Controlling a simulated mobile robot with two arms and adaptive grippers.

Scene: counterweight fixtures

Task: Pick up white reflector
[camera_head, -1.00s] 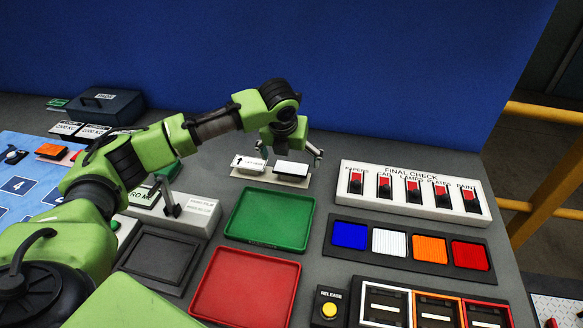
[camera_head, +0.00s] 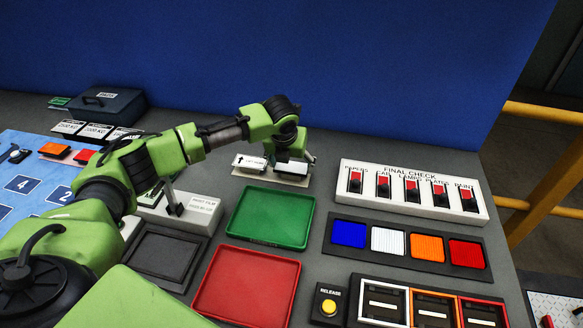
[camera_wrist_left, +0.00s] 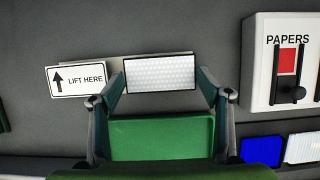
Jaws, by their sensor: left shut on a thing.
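The white reflector (camera_head: 291,169) is a small pale rectangle at the right end of a low stand behind the green tray. In the left wrist view the reflector (camera_wrist_left: 160,73) shows a fine dotted face and sits between my left fingertips. My left gripper (camera_head: 294,158) is down at the reflector and shut on it, one finger at each short side; the left wrist view shows both fingers of the gripper (camera_wrist_left: 161,85). I cannot tell whether the reflector is clear of its stand. My right gripper is in neither view.
A "LIFT HERE" sign (camera_wrist_left: 77,79) stands just left of the reflector. The green tray (camera_head: 270,217) and red tray (camera_head: 246,286) lie in front. The "FINAL CHECK" switch panel (camera_head: 413,194) is to the right, with a holder of coloured lenses (camera_head: 408,247) below it.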

